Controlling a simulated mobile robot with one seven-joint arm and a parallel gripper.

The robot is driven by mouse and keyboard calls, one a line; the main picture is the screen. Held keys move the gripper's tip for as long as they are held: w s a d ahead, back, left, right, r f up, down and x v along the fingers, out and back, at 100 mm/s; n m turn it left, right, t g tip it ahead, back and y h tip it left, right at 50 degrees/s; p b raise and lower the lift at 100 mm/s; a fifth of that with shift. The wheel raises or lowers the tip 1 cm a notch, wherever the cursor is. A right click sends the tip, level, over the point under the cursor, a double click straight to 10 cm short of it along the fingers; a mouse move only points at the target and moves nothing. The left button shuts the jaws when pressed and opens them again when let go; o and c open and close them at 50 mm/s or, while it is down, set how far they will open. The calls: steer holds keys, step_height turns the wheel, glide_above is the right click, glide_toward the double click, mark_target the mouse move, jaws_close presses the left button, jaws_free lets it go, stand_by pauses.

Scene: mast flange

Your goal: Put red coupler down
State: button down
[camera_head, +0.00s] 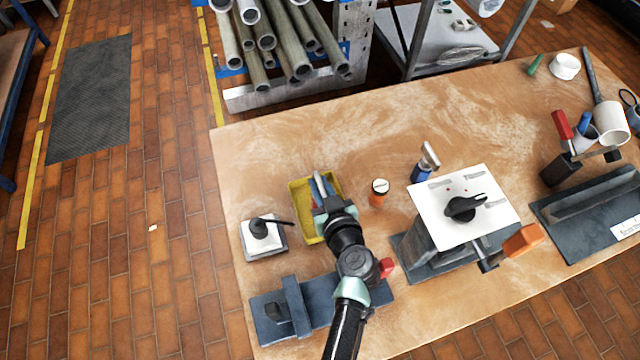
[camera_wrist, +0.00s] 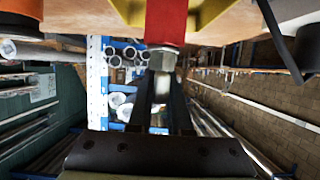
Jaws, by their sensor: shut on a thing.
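The red coupler (camera_wrist: 166,22) shows at the top of the wrist view, a red body with a metal hex end. My gripper (camera_wrist: 161,78) is shut on the metal end, with its dark fingers on either side. In the head view my gripper (camera_head: 324,192) is over the yellow tray (camera_head: 297,222), and the arm hides part of the tray. Some blue and a sliver of red show inside the tray there. I cannot tell whether the coupler touches the tray floor.
A white-topped block with a black knob (camera_head: 464,207) stands to the right. An orange bottle (camera_head: 378,197) and a blue-handled tool (camera_head: 424,165) stand between. A small black device on a white pad (camera_head: 262,238) is left of the tray. The table's back middle is clear.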

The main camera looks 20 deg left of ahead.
steer(key=shift+f, duration=0.1)
steer(key=c, duration=0.8)
jaws_free()
steer(key=shift+c, duration=0.2)
steer(key=shift+s+r, duration=0.1)
steer(key=shift+r, duration=0.1)
steer(key=b+v, duration=0.1)
steer(key=v, duration=0.6)
steer(key=shift+s+d, duration=0.15)
